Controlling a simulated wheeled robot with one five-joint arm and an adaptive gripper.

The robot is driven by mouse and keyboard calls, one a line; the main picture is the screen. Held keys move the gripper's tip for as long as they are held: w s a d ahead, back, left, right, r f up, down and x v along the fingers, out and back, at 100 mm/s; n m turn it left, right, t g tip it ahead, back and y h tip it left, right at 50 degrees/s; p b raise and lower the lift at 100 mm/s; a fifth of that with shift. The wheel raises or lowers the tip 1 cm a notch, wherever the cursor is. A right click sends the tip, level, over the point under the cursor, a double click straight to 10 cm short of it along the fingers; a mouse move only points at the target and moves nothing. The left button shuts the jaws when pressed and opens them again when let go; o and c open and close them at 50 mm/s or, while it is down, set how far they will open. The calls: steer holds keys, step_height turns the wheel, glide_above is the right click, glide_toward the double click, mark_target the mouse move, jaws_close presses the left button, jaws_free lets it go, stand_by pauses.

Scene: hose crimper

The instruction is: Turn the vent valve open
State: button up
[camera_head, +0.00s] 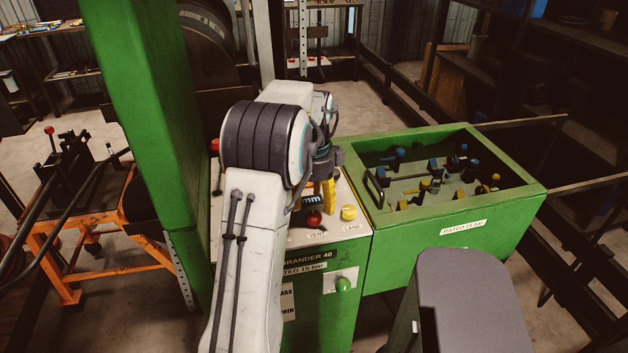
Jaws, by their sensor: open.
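A red knob (314,217) stands on the pale top panel (335,236) of the green machine, just above a label that reads VENT. A yellow knob (349,212) sits to its right, above a label that looks like LANE. My gripper (324,183) is open and points down over the panel, just behind the red knob in the picture. A yellow upright piece shows right below my gripper; I cannot tell whether it is a finger or a part of the machine. My arm hides the panel's left part. Contact between gripper and knob cannot be made out.
A green open bin (425,245) with several dark, blue and yellow fittings stands to the right of the panel. A green column (150,120) rises on the left. Another red knob (216,145) shows left of my arm.

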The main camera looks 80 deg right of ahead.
mark_target(314, 215)
step_height(314, 215, up, 7)
stand_by(0.4)
steer(key=shift+f, duration=0.1)
stand_by(0.7)
